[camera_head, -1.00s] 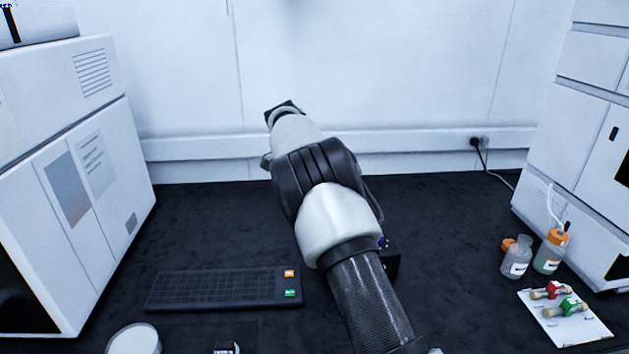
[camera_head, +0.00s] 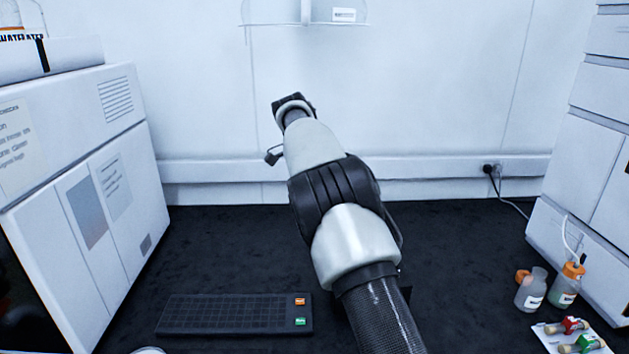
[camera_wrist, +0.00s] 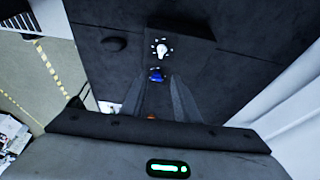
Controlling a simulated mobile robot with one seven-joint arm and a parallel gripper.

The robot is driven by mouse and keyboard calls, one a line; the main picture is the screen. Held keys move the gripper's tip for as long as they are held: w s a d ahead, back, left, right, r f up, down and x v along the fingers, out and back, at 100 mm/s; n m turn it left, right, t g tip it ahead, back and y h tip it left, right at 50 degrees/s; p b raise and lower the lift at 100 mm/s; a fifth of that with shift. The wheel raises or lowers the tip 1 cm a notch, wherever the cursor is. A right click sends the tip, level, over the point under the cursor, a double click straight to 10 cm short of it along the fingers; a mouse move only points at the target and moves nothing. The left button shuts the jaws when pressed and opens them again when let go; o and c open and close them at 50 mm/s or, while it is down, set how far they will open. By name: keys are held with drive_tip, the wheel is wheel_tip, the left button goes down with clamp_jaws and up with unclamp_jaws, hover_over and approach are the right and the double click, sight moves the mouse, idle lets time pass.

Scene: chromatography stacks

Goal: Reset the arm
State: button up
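My arm (camera_head: 335,190) reaches up and away over the dark bench, towards the white back wall. Its far end shows in the head view, but the fingers cannot be made out there. In the wrist view, my gripper (camera_wrist: 158,82) has two dark fingers with a gap between them, and no held object shows. Beyond the fingertips are a small blue item (camera_wrist: 156,74) and a white round mark (camera_wrist: 163,50) on a dark surface. A small orange spot shows low between the fingers; I cannot tell what it is.
A black grid rack (camera_head: 230,314) lies on the bench (camera_head: 450,250). A white instrument (camera_head: 75,190) stands left and a stacked one (camera_head: 600,130) right. Two orange-capped bottles (camera_head: 532,290) (camera_head: 566,286) and a white tray (camera_head: 545,333) are at lower right. A clear shelf (camera_head: 275,22) is above.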

drive_tip(key=s+d+r+n+t+y+p, duration=0.15)
drive_tip(key=s+d+r+n, duration=0.25)
drive_tip(key=s+r, duration=0.45)
drive_tip(key=s+d+r+n+t+y+p, duration=0.1)
drive_tip(key=s+d+r+n+y+p, duration=0.2)
drive_tip(key=s+r, duration=0.6)
drive_tip(key=s+f+n+t+p, duration=0.1)
drive_tip(key=s+n+t+p, duration=0.2)
drive_tip(key=s+n, duration=0.7)
drive_tip(key=s+p, duration=0.1)
drive_tip(key=s, duration=1)
drive_tip(key=shift+s+a+n+p, duration=0.15)
drive_tip(key=shift+s+n+p, duration=0.15)
drive_tip(key=shift+s+p, duration=0.1)
drive_tip(key=shift+f, duration=0.1)
